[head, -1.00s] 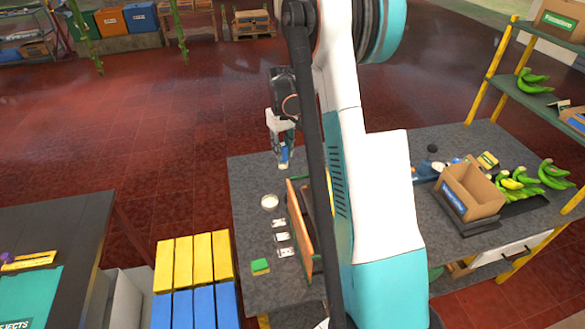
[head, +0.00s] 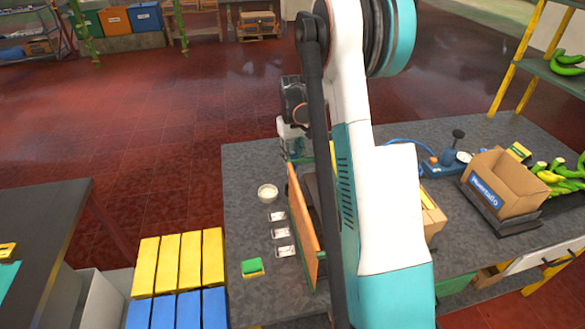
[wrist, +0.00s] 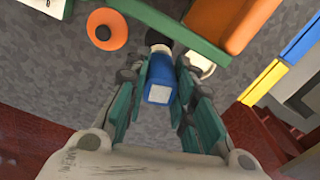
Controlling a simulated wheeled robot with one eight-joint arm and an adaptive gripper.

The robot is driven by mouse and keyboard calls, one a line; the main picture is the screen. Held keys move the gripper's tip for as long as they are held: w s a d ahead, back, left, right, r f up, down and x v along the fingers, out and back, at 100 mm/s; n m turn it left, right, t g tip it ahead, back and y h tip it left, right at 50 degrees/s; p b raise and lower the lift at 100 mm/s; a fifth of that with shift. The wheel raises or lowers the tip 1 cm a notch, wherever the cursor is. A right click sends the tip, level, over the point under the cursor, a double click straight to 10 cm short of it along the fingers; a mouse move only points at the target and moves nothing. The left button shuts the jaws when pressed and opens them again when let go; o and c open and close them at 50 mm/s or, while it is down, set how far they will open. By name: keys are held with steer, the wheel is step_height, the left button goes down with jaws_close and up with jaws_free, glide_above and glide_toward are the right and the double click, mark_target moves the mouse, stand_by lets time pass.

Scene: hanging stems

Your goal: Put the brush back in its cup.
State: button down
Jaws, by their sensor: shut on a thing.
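The brush (wrist: 159,82) is in my gripper (wrist: 162,72) in the wrist view. Its blue body has a pale square on the near end, and a white collar and dark tip show beyond it. In the head view my gripper (head: 294,150) is over the far left part of the grey bench, and the brush is hard to make out there. A small round white cup (head: 267,192) stands on the bench, nearer than my gripper and slightly left. A white rim that looks like the cup (wrist: 202,66) shows partly behind the right finger in the wrist view.
An upright orange panel (head: 303,225) with green edging stands right of the cup. An orange disc (wrist: 107,28) lies left in the wrist view. A cardboard box (head: 505,187) stands further right.

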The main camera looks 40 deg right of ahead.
steer(key=shift+f+b, duration=0.3)
steer(key=shift+f, duration=0.3)
steer(key=shift+f+b, duration=2.2)
steer(key=shift+f, duration=1.15)
steer(key=shift+f+b, duration=0.45)
steer(key=shift+f, duration=0.1)
steer(key=c, duration=1.3)
jaws_free()
steer(key=o, duration=0.4)
